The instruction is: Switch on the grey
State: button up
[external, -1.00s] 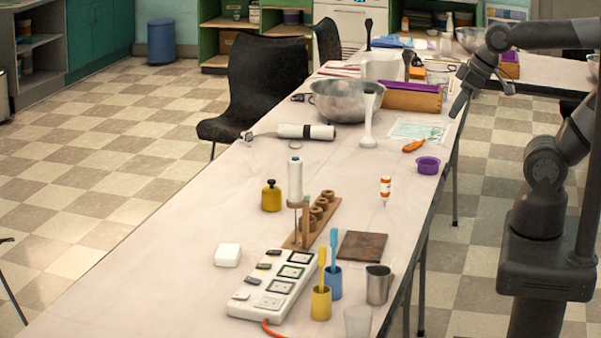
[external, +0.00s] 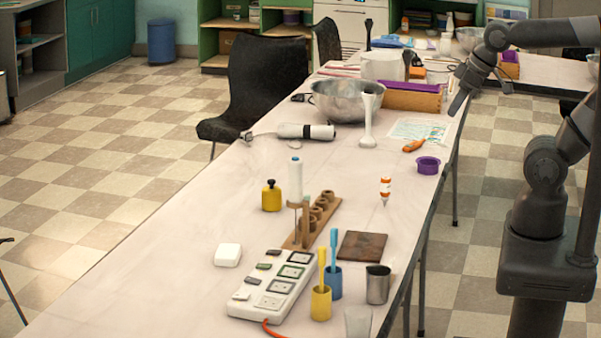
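A white power strip (external: 274,287) lies on the near part of the table, with an orange cable at its near end. It has several square sockets with coloured frames and a row of small switches along its left side. Whether each is on or off is too small to tell. My gripper (external: 482,93) hangs above the far right edge of the table, well away from the strip. Its two fingers are spread and nothing is between them.
Yellow (external: 321,302) and blue (external: 334,282) cups holding brushes, a metal pitcher (external: 378,284) and a clear cup (external: 358,321) stand right of the strip. A wooden rack (external: 303,238) stands behind it. A white block (external: 228,254) lies left. The table's left side is mostly bare.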

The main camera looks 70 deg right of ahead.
jog(key=w, duration=0.2)
jog(key=w+a+r, duration=0.1)
jog(key=w, duration=0.1)
jog(key=w+a+r, duration=0.1)
jog(key=w, duration=0.1)
jog(key=shift+w+a, duration=0.15)
jog(key=shift+w, duration=0.15)
grip_shut()
jog(key=w+a+f+g, duration=0.1)
jog(key=w+a, duration=0.5)
jog(key=w, duration=0.3)
jog(key=w+a+f, duration=0.2)
jog(key=w+a, duration=0.4)
jog(key=w, duration=0.2)
jog(key=w+a+f, duration=0.5)
jog(key=a+f, duration=0.3)
jog(key=a, duration=0.3)
jog(key=w+a+f, duration=0.6)
jog(key=a+f, duration=0.2)
jog(key=a, duration=0.3)
jog(key=shift+w+a+f+g, duration=0.15)
jog(key=shift+w+a+g, duration=0.1)
jog(key=shift+w+g, duration=0.05)
